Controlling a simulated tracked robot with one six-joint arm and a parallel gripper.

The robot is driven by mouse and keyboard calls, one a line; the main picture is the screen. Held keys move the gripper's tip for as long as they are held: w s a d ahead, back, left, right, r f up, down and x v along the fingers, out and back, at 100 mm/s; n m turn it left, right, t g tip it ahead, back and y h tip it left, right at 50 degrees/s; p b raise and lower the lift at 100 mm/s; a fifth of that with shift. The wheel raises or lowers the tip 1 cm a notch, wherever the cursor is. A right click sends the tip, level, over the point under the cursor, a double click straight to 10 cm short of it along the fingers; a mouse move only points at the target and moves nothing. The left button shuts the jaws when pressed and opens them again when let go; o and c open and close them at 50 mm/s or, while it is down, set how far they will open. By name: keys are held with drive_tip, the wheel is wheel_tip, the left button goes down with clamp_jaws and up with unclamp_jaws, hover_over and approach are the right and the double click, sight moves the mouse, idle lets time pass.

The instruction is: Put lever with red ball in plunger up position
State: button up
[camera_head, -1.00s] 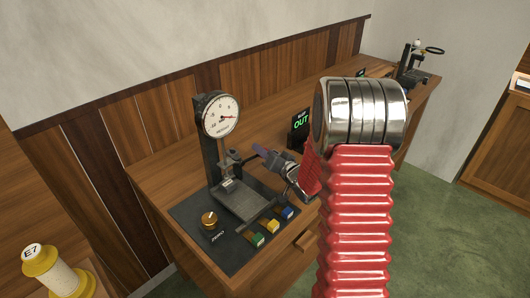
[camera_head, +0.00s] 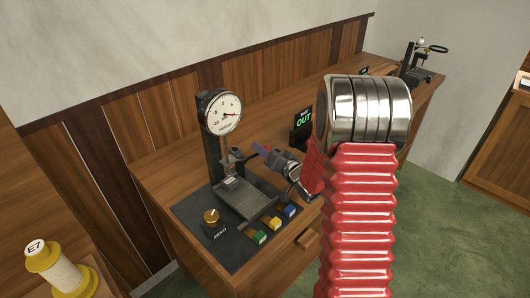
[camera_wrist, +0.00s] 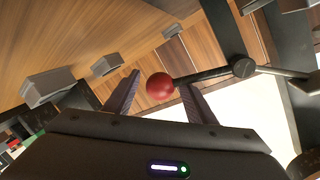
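The lever's red ball (camera_wrist: 160,86) shows in the wrist view, on the end of a dark rod (camera_wrist: 205,76) that runs right to a round pivot (camera_wrist: 243,68). My gripper (camera_wrist: 160,85) is open, with one finger on each side of the ball. A gap shows left of the ball; contact on the right is unclear. In the head view my gripper (camera_head: 260,150) is beside the dial gauge stand (camera_head: 212,150), at the height of its plunger area. The ball and lever are mostly hidden there by my fingers. The gauge (camera_head: 222,112) has a white face.
The stand's dark base has a brass knob (camera_head: 211,216) and green, yellow and blue buttons (camera_head: 275,224). A display (camera_head: 302,122) reading OUT stands behind my gripper. A yellow spool (camera_head: 58,268) marked E7 is at lower left. Another device (camera_head: 420,65) stands at the far bench end.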

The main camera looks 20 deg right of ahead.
wheel_tip(320, 180, up, 10)
drive_tip(key=shift+f, duration=0.1)
idle(0.4)
drive_tip(key=c, duration=0.3)
drive_tip(key=shift+s+r+h, duration=0.15)
drive_tip(key=shift+r+h, duration=0.25)
drive_tip(key=shift+r, duration=0.2)
drive_tip(key=c, duration=0.3)
drive_tip(key=s+r+g+h, duration=0.1)
drive_tip(key=s+r, duration=0.1)
drive_tip(key=s+a+r+g+h, duration=0.1)
drive_tip(key=s+r, duration=0.1)
drive_tip(key=s, duration=0.1)
drive_tip(key=shift+a+r+n+h, duration=0.1)
drive_tip(key=shift+a+n+h, duration=0.05)
drive_tip(key=shift+n+h, duration=0.25)
clamp_jaws()
drive_tip(key=s+a+n+g, duration=0.2)
drive_tip(key=s+a+g, duration=0.2)
drive_tip(key=s, duration=1.1)
drive_tip(key=s+a+n+g+y, duration=0.1)
drive_tip(key=s+a+n+g, duration=0.2)
drive_tip(key=s+a, duration=0.7)
drive_tip(key=s+f+g, duration=0.1)
drive_tip(key=s, duration=0.5)
drive_tip(key=shift+s+a, duration=0.2)
drive_tip(key=shift+s, duration=0.1)
